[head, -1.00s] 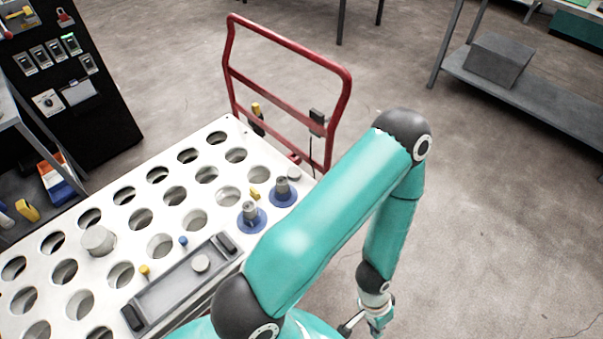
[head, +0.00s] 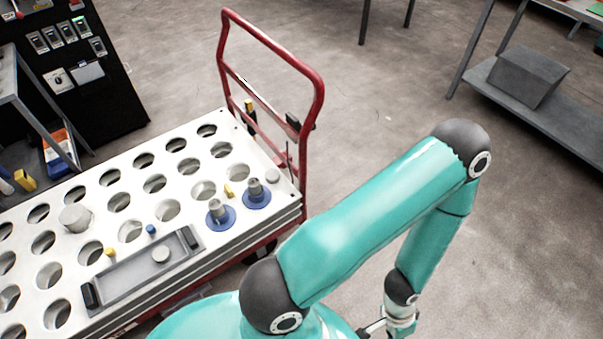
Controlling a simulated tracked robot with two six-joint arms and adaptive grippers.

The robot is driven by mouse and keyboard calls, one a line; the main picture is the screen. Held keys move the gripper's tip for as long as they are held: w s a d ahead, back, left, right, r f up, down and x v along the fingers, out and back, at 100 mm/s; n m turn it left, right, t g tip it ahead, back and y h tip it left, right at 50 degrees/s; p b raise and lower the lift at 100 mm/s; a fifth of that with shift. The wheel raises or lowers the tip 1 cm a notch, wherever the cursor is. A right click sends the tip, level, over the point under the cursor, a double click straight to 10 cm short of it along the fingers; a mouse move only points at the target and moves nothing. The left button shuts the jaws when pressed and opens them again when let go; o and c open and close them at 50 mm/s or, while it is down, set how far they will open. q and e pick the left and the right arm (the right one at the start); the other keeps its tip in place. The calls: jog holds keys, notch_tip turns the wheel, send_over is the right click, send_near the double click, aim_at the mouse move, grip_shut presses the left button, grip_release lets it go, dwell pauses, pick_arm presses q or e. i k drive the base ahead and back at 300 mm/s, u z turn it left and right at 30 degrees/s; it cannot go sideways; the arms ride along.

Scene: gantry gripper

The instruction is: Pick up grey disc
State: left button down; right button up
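A flat grey disc (head: 272,177) lies near the far right corner of the white cart top. Another light grey disc (head: 161,254) lies in the long grey tray (head: 128,279) at the cart's near side. A thicker grey cylinder (head: 75,218) stands among the holes on the left; I cannot tell which piece the task means. My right gripper (head: 397,333) is at the bottom edge, right of the cart and away from the discs. Its fingers are cut off by the frame. My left gripper is not in view.
The white cart top (head: 190,147) has many round holes. Two blue-based grey pegs (head: 220,215) and small yellow and blue pegs stand on it. A red handle (head: 313,105) rises at its far end. A shelf with a grey box (head: 528,76) is far right. Floor between is clear.

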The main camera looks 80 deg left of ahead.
aim_at(273, 176)
jog(key=z, duration=0.1)
jog(key=i, duration=0.95)
jog(key=u, duration=1.7)
jog(key=i, duration=0.3)
jog(key=u, duration=2.15)
jog(key=k, duration=0.5)
jog(key=u, duration=0.55)
jog(key=i, duration=1.5)
jog(key=z, duration=0.35)
